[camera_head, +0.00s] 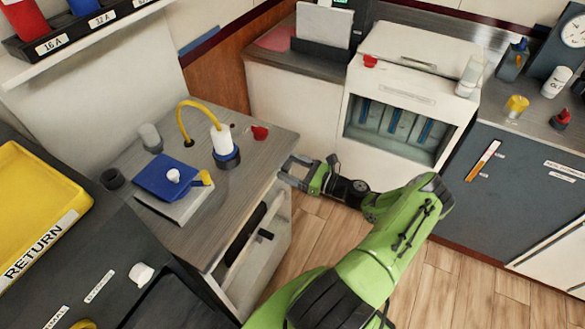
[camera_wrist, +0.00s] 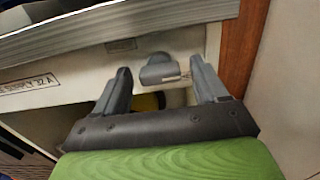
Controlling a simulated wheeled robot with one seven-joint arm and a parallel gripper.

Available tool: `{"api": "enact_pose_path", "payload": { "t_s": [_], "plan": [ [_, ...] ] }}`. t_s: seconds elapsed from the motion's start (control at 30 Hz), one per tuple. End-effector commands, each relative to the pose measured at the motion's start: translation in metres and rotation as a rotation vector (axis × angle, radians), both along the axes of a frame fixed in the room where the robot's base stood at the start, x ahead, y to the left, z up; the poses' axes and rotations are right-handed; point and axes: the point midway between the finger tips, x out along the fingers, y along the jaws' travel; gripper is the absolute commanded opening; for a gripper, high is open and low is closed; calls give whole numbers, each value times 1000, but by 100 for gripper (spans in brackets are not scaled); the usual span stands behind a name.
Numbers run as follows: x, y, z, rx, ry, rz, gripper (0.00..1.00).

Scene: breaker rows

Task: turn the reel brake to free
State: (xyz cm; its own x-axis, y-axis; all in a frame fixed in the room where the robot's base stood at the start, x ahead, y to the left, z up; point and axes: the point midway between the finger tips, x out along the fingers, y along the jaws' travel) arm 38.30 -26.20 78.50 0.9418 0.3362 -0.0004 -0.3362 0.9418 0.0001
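My gripper (camera_head: 290,166) is open, low beside the right edge of the wooden-topped cabinet (camera_head: 250,185) in the head view. In the wrist view, my gripper (camera_wrist: 161,66) has its two dark fingers spread apart. A grey rounded handle (camera_wrist: 158,72) on the pale cabinet front shows in the gap between them; it may be the reel brake, but no readable label confirms this. Whether the handle is between the fingertips or just beyond them, I cannot tell. Part of a yellow round thing (camera_wrist: 152,101) shows in an opening below it, partly hidden by my gripper.
The worktop edge (camera_wrist: 120,28) overhangs above my gripper in the wrist view. A brown wood panel (camera_wrist: 238,50) stands at its right. The wooden floor (camera_head: 310,235) is clear.

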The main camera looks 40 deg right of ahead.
Motion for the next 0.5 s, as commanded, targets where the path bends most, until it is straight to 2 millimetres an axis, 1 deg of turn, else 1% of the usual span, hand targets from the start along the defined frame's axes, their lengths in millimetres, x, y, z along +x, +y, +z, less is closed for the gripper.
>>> {"api": "enact_pose_path", "payload": {
  "t_s": [0.03,0.33,0.37,0.5],
  "plan": [
    [0,0,0,0,0,0,65],
    [0,0,0,0,0,0,19],
    [0,0,0,0,0,0,16],
    [-1,0,0,-6,-2,1,16]
  ]
}}
